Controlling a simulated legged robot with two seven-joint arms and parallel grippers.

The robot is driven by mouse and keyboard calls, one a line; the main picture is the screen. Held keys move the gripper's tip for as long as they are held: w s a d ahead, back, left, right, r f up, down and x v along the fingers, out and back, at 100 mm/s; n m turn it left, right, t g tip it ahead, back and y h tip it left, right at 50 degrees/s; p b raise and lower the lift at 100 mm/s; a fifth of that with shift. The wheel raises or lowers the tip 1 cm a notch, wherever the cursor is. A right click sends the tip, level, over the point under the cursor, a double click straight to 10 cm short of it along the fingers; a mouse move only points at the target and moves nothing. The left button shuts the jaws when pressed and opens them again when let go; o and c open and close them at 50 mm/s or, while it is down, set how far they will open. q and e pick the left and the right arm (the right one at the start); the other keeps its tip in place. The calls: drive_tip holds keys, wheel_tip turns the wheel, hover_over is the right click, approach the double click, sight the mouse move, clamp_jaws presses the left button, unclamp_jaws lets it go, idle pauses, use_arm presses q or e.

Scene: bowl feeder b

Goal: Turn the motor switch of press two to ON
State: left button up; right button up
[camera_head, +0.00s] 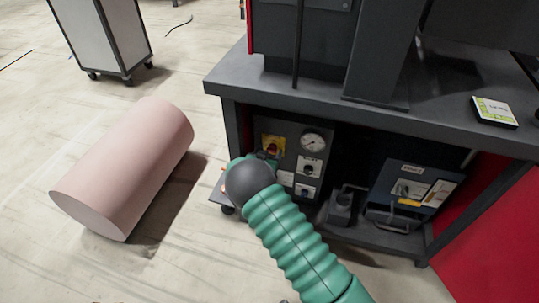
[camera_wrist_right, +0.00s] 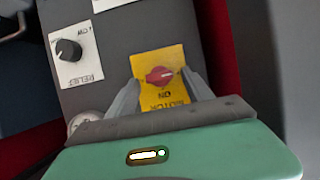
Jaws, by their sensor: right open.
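The motor switch is a red rotary knob (camera_wrist_right: 160,76) on a yellow plate (camera_wrist_right: 174,99) marked MOTOR and ON, lettered upside down in the right wrist view. Its grip lies roughly crosswise in that view. In the head view the yellow plate (camera_head: 273,139) is on a dark control panel (camera_head: 289,158) under the bench, partly covered by my arm. My right gripper (camera_wrist_right: 161,78) is open, with one finger on each side of the knob; contact is not clear. In the head view my right arm hides most of this gripper. My left gripper is out of view.
A round gauge (camera_head: 313,141) and black knobs are on the same panel. A RELIEF knob (camera_wrist_right: 69,50) sits beside the switch. A blue-grey box (camera_head: 412,190) stands on the shelf at right. The bench top (camera_head: 440,118) overhangs. A pink cylinder (camera_head: 128,168) lies on the floor at left.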

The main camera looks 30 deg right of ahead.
clamp_jaws()
idle(0.3)
drive_tip(key=shift+t, duration=0.3)
drive_tip(key=m, duration=0.1)
drive_tip(key=m+t+y+b, duration=0.1)
drive_tip(key=shift+s+d+f+m, duration=0.1)
drive_tip(key=shift+s+d+m, duration=0.15)
drive_tip(key=shift+m, duration=0.15)
drive_tip(key=m, duration=0.1)
drive_tip(key=m+t+b, duration=0.1)
drive_tip(key=m+t+y+b, duration=0.1)
drive_tip(key=shift+s+d+f, duration=0.15)
drive_tip(key=shift+s+f, duration=0.1)
drive_tip(key=m+t+b, duration=0.1)
drive_tip(key=m+b, duration=0.1)
drive_tip(key=m, duration=0.1)
drive_tip(key=f+m+t+b, duration=0.1)
drive_tip(key=m+t+b, duration=0.1)
drive_tip(key=m, duration=0.2)
drive_tip(key=shift+s+d+m+t, duration=0.15)
drive_tip(key=shift+s+m+t, duration=0.05)
drive_tip(key=shift+m+t, duration=0.1)
drive_tip(key=shift+f, duration=0.1)
